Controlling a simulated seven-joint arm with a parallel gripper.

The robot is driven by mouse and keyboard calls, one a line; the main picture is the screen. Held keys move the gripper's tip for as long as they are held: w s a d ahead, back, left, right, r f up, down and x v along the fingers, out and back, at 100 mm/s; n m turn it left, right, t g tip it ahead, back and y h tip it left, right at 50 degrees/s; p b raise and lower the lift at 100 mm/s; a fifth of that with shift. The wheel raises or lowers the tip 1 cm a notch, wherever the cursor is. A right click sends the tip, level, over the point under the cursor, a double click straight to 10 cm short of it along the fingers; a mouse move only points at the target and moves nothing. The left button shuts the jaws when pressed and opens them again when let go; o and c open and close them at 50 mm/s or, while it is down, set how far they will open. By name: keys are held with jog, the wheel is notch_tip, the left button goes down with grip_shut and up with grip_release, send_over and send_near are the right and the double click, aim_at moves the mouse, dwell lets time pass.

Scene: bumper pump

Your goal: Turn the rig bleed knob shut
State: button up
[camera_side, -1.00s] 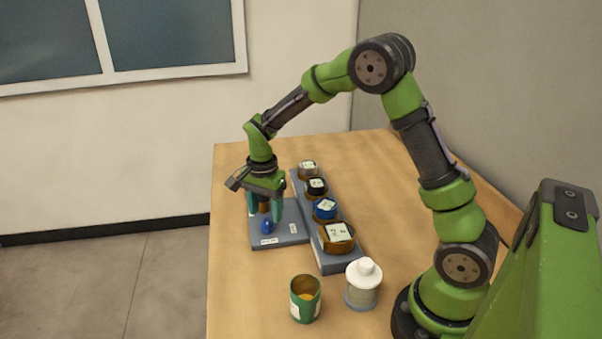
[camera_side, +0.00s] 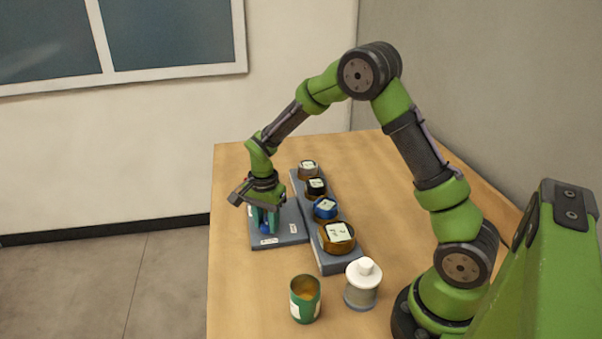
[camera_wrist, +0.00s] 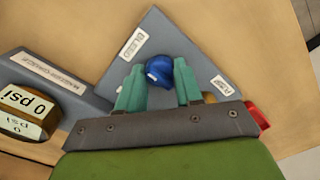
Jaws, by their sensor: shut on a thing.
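The blue knob (camera_wrist: 159,72) stands on a grey base plate (camera_wrist: 152,28), which also shows in the side view (camera_side: 290,232). My gripper (camera_wrist: 159,69) is over the plate with one teal finger on each side of the knob, shut on it. In the side view my gripper (camera_side: 265,229) points down, and only a little of the blue knob shows between the fingers. The plate carries two white labels (camera_wrist: 133,43), (camera_wrist: 222,85), too small to read surely. How far the knob is turned cannot be told.
Right of the plate, a grey rail (camera_side: 335,263) holds several round gauges; the nearest brass one (camera_wrist: 24,124) reads 0 psi. A green can (camera_side: 305,300) and a white-topped bottle (camera_side: 362,285) stand nearer. A red part (camera_wrist: 258,113) shows behind my gripper.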

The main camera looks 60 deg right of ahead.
aim_at(267, 221)
jog(key=shift+n, duration=0.4)
jog(key=n, duration=0.3)
jog(key=shift+n, duration=0.3)
jog(key=n, duration=0.4)
jog(key=shift+r, duration=0.1)
jog(key=n, duration=0.5)
jog(key=shift+d+n, duration=0.1)
jog(key=shift+n, duration=2.2)
jog(key=o, duration=1)
jog(key=shift+o, duration=0.2)
notch_tip(267, 221, up, 17)
